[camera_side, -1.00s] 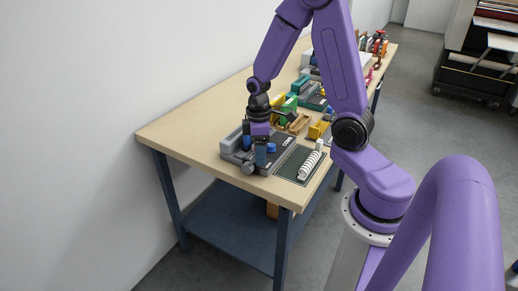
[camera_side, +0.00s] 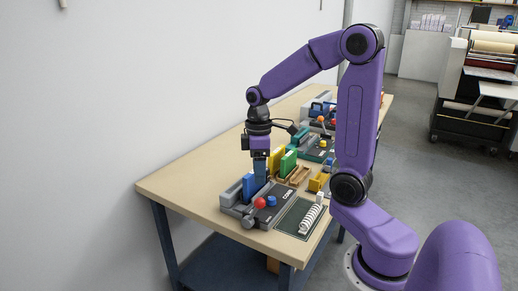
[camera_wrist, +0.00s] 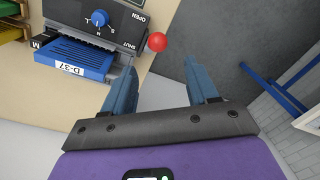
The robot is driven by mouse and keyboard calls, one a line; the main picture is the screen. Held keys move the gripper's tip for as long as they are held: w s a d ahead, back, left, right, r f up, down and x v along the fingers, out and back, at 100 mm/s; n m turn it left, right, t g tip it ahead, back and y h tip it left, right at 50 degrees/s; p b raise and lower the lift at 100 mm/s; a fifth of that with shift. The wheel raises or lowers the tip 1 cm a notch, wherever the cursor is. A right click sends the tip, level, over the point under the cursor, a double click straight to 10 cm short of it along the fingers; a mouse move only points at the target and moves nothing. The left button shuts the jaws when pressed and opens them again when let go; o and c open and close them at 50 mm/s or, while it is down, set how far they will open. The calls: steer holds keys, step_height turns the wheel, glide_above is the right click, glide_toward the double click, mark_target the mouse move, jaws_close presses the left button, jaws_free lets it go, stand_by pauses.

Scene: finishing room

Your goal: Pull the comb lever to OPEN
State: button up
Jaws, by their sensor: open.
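The comb lever's round red knob (camera_wrist: 157,41) stands out at the side of a grey binding machine (camera_wrist: 118,28), nearer its SHUT marking than its OPEN marking. My gripper (camera_wrist: 160,72) is open and empty, with the knob just beyond its fingertips and roughly midway between them in the wrist view. In the side view, my gripper (camera_side: 260,180) points down above the machine (camera_side: 233,195), and the red knob (camera_side: 260,203) shows below the fingers. The lever's arm is mostly hidden.
A blue dial (camera_wrist: 99,18) and a blue block marked D-37 (camera_wrist: 75,58) sit on the machine. On the table (camera_side: 180,190) are a dark mat with a white coil (camera_side: 311,217), a yellow piece (camera_side: 319,182) and green and yellow blocks behind. The table's front left is clear.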

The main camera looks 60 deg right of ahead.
step_height(320, 180, up, 6)
stand_by(0.4)
steer(key=s+a+f+n, duration=0.2)
steer(key=s+a+f, duration=0.1)
steer(key=s+a, duration=0.4)
steer(key=s+a+f+n, duration=0.3)
steer(key=s+a, duration=0.3)
steer(key=s, duration=0.6)
steer(key=shift+s+a+f+n+t, duration=0.15)
steer(key=shift+a+f+n+t, duration=0.05)
steer(key=shift+a+n+t, duration=0.15)
